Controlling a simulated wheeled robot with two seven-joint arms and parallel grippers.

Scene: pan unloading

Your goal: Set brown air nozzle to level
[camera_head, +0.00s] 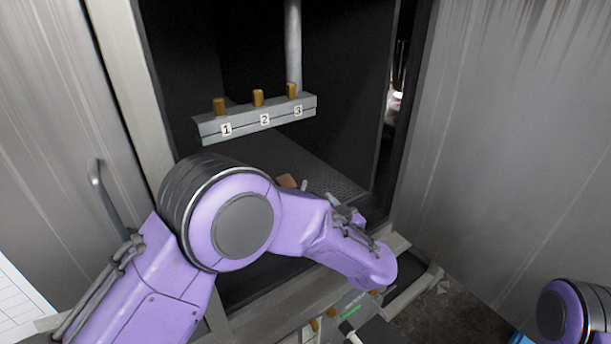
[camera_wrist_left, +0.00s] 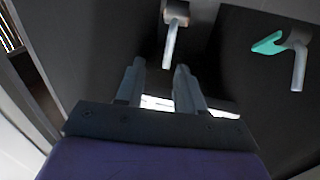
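In the head view, a small brown piece (camera_head: 287,181) lies low inside the dark cabinet, beside a grey lever-like part (camera_head: 304,185); my left arm partly covers that area. In the left wrist view, a grey lever (camera_wrist_left: 171,42) hangs down from a light grey mount ahead of my left gripper. Another grey lever (camera_wrist_left: 298,68) with a teal piece (camera_wrist_left: 268,44) is to its right. I cannot tell which lever is the brown one's. My left gripper (camera_wrist_left: 157,68) is open, its fingers apart and empty, the central lever's end near the fingertips. My right gripper is out of view.
A grey block (camera_head: 255,119) with brown pegs, labelled 1, 2 and 3, is inside the cabinet above my left arm. The cabinet's metal side panel (camera_head: 520,130) stands at right. A light frame edge (camera_head: 150,110) borders the opening at left.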

